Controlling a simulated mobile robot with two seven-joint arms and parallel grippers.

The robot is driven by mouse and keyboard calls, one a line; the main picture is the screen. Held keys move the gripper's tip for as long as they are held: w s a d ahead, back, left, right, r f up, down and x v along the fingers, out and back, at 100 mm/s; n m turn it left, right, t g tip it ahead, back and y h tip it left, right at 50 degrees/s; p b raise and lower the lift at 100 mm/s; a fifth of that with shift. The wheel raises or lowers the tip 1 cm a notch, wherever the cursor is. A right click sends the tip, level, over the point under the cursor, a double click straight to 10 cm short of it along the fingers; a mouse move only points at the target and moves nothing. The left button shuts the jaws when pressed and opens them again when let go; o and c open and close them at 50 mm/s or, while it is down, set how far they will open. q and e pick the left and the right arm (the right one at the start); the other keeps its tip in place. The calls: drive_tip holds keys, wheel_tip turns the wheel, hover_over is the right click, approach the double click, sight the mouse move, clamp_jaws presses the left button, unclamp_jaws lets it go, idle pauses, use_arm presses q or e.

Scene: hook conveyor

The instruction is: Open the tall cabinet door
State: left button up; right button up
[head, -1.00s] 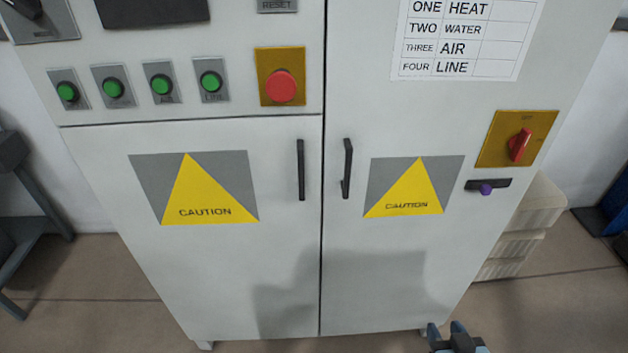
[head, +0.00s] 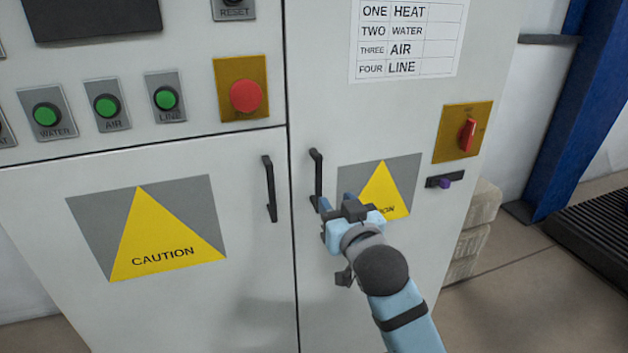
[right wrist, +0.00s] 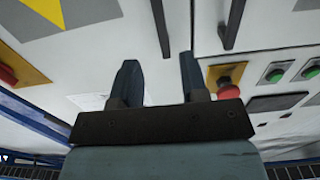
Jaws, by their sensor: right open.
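The tall cabinet door (head: 345,120) is the right-hand grey door and is shut against its neighbour. Its black vertical handle (head: 317,178) is near the door's left edge. My right gripper (head: 337,202) is open in front of this door, by the handle's lower end. In the right wrist view, which is turned over, the handle (right wrist: 160,27) lies ahead, roughly in line with the gap between the open fingers (right wrist: 158,80). Nothing is between the fingers; the handle looks beyond their tips. My left gripper is not in view.
The lower left door (head: 160,320) has its own black handle (head: 269,188), close to the tall door's handle. A red rotary switch (head: 467,134) and a small purple-knobbed latch (head: 444,182) are at the right. Pale stacked blocks (head: 470,235) stand beside the cabinet.

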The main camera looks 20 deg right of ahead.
sight(320, 181)
drive_tip(key=w, duration=1)
drive_tip(key=shift+a, duration=0.25)
clamp_jaws()
